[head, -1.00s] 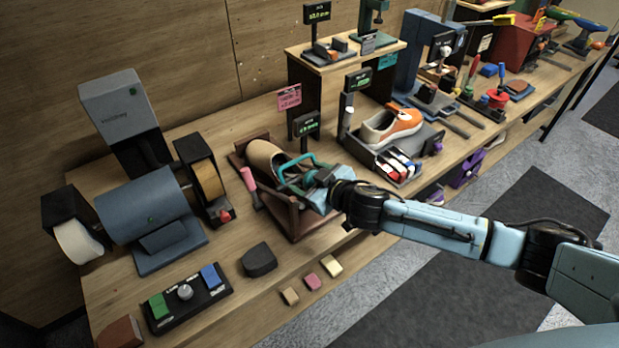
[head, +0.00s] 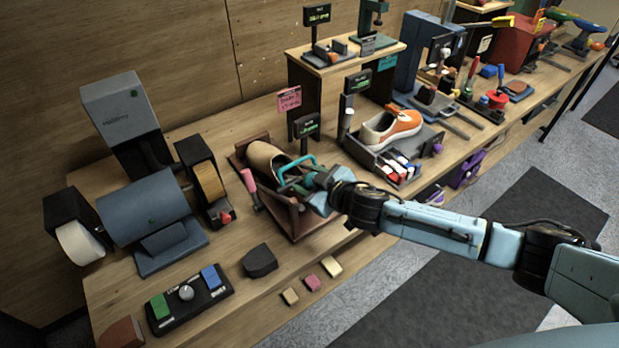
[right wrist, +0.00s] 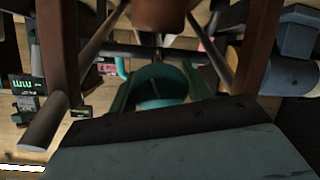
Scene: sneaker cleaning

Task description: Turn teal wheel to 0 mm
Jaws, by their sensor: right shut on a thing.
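The teal wheel (head: 297,169) sits at the brown wooden shoe cradle (head: 296,219), beside a tan shoe (head: 262,158). My right gripper (head: 309,179) is at the wheel, shut on it. In the right wrist view the teal wheel (right wrist: 160,85) shows between my gripper's fingers, partly hidden by them. A small black display (head: 307,127) with green text stands behind the cradle; its reading is too small to make out. My left gripper is not in view.
A pink-handled tool (head: 249,181) lies left of the cradle. An orange and white sneaker (head: 390,128) sits on a dark tray to the right. A black block (head: 259,261) and small coloured blocks (head: 312,283) lie in front.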

